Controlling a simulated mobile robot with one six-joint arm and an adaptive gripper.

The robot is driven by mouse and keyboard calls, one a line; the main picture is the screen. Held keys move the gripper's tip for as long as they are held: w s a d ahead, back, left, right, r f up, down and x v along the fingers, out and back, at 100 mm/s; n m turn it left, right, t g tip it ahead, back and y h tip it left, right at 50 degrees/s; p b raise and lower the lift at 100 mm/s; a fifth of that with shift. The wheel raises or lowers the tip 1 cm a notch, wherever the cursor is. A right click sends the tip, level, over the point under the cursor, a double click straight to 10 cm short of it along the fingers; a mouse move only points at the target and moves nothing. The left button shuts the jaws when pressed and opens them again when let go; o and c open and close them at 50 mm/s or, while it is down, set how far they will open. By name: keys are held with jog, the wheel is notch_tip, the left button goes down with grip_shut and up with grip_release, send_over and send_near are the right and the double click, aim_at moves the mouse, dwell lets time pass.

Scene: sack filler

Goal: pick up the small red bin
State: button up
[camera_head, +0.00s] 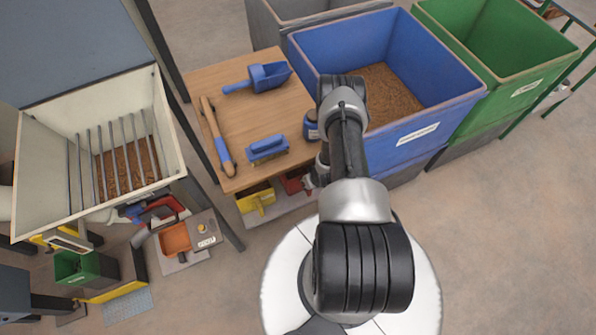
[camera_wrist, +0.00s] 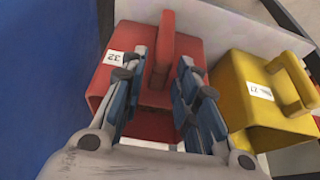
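The small red bin (camera_wrist: 152,123) fills the middle of the wrist view, with a white label reading 32 and a raised red handle. In the head view the red bin (camera_head: 292,184) shows only partly, under the workbench edge and partly behind my arm. My gripper (camera_wrist: 164,63) is open, with one finger on each side of the handle. Some red shows between the handle and the right finger. In the head view the gripper is mostly hidden by my arm.
A yellow bin (camera_wrist: 240,112) stands right beside the red bin, with its own handle. A large blue container (camera_head: 433,133) is on the other side. The wooden workbench (camera_head: 243,125) with scoop and brushes overhangs the bins. Open floor lies at the right.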

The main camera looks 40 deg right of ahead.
grip_shut()
dwell(0.6)
